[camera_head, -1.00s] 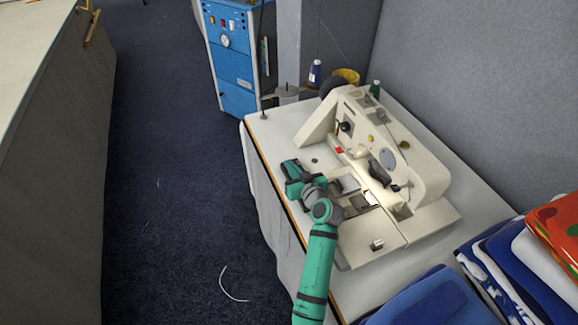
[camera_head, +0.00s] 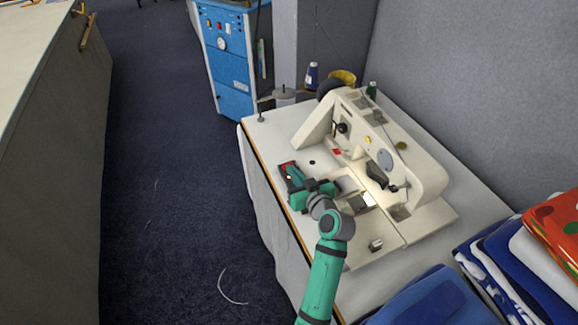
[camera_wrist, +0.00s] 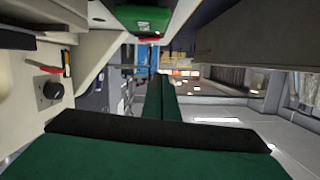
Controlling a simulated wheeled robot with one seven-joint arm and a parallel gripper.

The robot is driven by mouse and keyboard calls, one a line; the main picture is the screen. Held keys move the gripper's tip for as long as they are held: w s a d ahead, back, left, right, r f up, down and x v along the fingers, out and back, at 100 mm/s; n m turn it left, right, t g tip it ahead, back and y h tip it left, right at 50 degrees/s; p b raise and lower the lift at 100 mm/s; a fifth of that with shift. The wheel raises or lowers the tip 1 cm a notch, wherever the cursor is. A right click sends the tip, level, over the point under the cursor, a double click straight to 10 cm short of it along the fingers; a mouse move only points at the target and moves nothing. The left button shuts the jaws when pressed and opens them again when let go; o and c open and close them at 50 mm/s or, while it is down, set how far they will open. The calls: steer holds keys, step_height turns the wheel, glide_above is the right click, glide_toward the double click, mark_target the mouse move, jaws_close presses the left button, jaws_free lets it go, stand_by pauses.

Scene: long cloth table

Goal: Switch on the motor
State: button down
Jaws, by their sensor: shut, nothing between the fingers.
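The sewing machine (camera_head: 400,150), cream-white, stands on the table; its pale body also shows at the left of the wrist view (camera_wrist: 40,95). A small dark thing with red on it (camera_head: 284,167), perhaps the motor switch, lies at the table's left edge, just beyond my gripper. My gripper (camera_head: 294,182) is low over the table, left of the machine. In the wrist view its green fingers (camera_wrist: 162,88) are together with nothing between them. A green block with a red edge (camera_wrist: 146,20) shows above the fingertips there. I cannot tell whether the fingers touch the switch.
Thread spools (camera_head: 312,75) stand at the table's far end. Folded cloths (camera_head: 530,255) lie at the near right, beside a blue piece (camera_head: 435,300). A blue cabinet (camera_head: 232,65) stands behind. The dark floor (camera_head: 170,200) left of the table is open.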

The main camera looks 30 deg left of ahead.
steer(key=shift+v, duration=1.15)
steer(key=shift+s+d+r, duration=0.1)
steer(key=shift+s+d, duration=0.25)
